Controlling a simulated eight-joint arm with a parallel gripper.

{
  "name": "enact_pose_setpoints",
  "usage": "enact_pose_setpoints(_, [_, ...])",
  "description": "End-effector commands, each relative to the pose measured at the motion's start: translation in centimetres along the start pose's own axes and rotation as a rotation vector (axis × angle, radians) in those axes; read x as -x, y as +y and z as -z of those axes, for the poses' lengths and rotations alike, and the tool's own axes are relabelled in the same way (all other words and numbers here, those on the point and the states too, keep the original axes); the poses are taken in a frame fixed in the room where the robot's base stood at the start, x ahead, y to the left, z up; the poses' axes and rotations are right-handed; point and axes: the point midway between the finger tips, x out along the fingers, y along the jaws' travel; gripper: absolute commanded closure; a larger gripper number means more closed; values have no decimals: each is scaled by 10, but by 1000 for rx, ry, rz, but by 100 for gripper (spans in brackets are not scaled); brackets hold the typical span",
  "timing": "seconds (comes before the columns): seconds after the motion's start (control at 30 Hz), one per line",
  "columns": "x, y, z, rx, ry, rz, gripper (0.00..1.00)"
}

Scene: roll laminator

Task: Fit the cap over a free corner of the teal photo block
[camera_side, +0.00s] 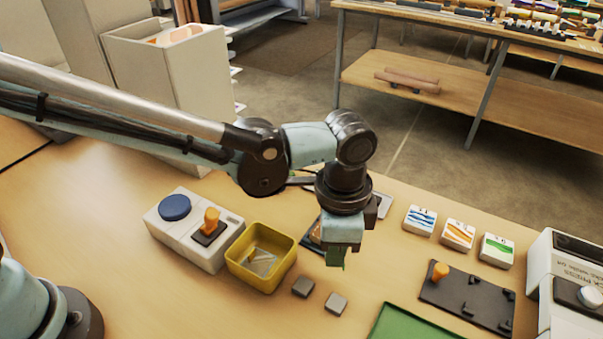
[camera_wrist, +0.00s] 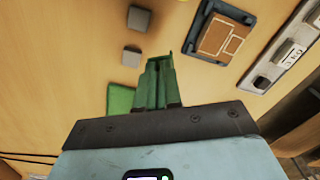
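A dark blue-grey framed block with a brown picture (camera_wrist: 220,38) lies flat at the upper right of the wrist view, and seems to be the photo block. In the side view it (camera_side: 313,236) is partly hidden behind my gripper. Two small grey square caps lie apart on the table, the left one (camera_side: 303,287) and the right one (camera_side: 336,304). They also show in the wrist view, one high (camera_wrist: 138,18) and one lower (camera_wrist: 132,54). My gripper (camera_side: 337,262) hangs above the table, pointing down. Its green fingers (camera_wrist: 160,62) look closed together, with no cap visible between them.
A yellow bin (camera_side: 236,267) with grey pieces stands left, beside a white control box (camera_side: 166,229). A green mat (camera_side: 410,326) lies at the front. Small picture blocks (camera_side: 458,235), a dark fixture plate (camera_side: 450,297) and a white machine (camera_side: 565,310) stand to the right.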

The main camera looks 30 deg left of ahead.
Motion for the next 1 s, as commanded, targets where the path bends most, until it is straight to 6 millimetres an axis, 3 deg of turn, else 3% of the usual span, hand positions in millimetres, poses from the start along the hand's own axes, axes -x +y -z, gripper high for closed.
enact_pose_setpoints(0.1, [3,-29,-8,279,0,0,100])
enact_pose_setpoints(0.5, [14,-114,-47,1207,0,0,100])
enact_pose_setpoints(1.0, [27,-203,-116,2321,0,0,100])
